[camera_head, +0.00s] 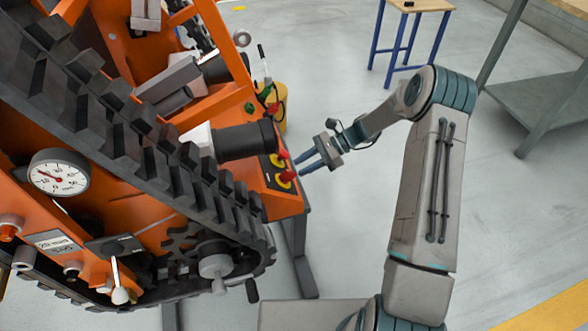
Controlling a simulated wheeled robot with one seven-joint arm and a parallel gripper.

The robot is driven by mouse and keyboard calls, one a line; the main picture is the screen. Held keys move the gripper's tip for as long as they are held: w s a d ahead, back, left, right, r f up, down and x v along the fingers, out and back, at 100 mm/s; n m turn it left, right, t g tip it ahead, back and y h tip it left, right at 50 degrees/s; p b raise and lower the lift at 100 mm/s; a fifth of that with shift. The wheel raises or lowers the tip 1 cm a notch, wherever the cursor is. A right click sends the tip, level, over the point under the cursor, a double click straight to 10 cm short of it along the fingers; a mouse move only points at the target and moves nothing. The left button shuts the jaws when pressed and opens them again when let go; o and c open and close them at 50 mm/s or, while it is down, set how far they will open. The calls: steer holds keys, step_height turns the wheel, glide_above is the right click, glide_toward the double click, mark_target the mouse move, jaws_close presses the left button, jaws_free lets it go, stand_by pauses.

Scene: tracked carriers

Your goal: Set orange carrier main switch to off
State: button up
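The orange carrier (285,203) with black tracks fills the left of the view, tilted in the picture. On a dark panel at its right end are two red switch knobs on yellow bases, an upper one (283,154) and a lower one (287,176). I cannot read which one is the main switch or how either is set. My gripper (298,164) is just right of these knobs, its blue fingers pointing left at the panel. The fingers look apart with nothing visible between them. The lower fingertip is close to the lower knob; contact cannot be told.
A black cylinder (245,141) sticks out left of the panel. A gauge (60,180) and a white-tipped lever (118,280) are on the carrier's near side. A yellow container (281,92) stands behind. A blue-legged table (420,5) and grey bench (540,85) are farther back.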

steer(key=v, duration=0.9)
steer(key=shift+p, duration=0.35)
steer(key=shift+r, duration=0.1)
steer(key=s+r+n+t+h+p, duration=0.1)
steer(key=s+r+n+h+p, duration=0.4)
steer(key=r, duration=0.6)
steer(key=s+r+n+h+p, duration=0.25)
steer(key=s+r, duration=0.35)
steer(key=r, duration=0.4)
steer(key=s+d+r+n+t+h+p, duration=0.1)
steer(key=s+r+n+t+h+p, duration=0.1)
steer(key=s+r, duration=0.5)
steer(key=s+d+r+n+t+h+p, duration=0.2)
steer(key=s+r+n+p, duration=0.3)
steer(key=s, duration=0.5)
step_height(320, 180, up, 3)
steer(key=shift+s+d+f+t+p, duration=0.15)
steer(key=shift+s+d+t+p, duration=0.15)
steer(key=shift+t+p, duration=0.4)
steer(key=shift+a+h, duration=0.1)
steer(key=shift+h, duration=0.15)
